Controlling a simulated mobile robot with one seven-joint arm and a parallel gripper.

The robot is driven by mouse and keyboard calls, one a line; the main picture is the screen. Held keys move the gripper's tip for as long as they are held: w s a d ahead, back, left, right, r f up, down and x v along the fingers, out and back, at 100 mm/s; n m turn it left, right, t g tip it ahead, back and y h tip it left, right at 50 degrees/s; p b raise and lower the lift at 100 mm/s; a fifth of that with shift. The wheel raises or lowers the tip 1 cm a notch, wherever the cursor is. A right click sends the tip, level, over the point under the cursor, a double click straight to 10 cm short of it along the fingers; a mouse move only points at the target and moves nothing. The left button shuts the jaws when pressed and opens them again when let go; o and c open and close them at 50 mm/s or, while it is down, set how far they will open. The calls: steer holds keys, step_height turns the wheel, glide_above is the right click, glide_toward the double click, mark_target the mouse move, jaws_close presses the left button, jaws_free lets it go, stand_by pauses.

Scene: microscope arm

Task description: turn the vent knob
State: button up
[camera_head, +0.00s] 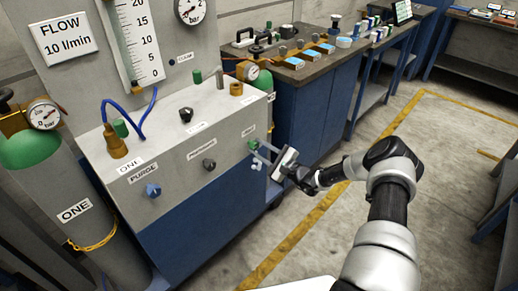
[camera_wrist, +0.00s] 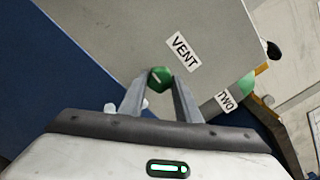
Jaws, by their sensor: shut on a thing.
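The vent knob is green with a white mark and shows in the wrist view (camera_wrist: 159,77), just below and left of the white VENT label (camera_wrist: 183,51). My gripper (camera_wrist: 158,84) has its two fingers on either side of the knob, shut on it. In the head view, my gripper (camera_head: 262,153) reaches the right end of the grey panel's front face, with the green knob (camera_head: 253,144) at its fingertips. The knob is partly hidden by the fingers there.
The same panel bears a blue PURGE knob (camera_head: 153,190) and a black knob (camera_head: 209,164) to the left. A green gas cylinder (camera_head: 262,80) stands behind the cabinet's right end. A blue workbench (camera_head: 322,100) stands behind. The floor (camera_head: 330,235) right of the cabinet is open.

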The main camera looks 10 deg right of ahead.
steer(key=shift+n, duration=0.3)
stand_by(0.4)
steer(key=o, duration=1.1)
steer(key=shift+c, duration=0.2)
steer(key=p+v, duration=0.2)
steer(key=v, duration=1.5)
steer(key=shift+s+d, duration=0.15)
steer(key=shift+s, duration=0.05)
steer(key=shift+r, duration=0.15)
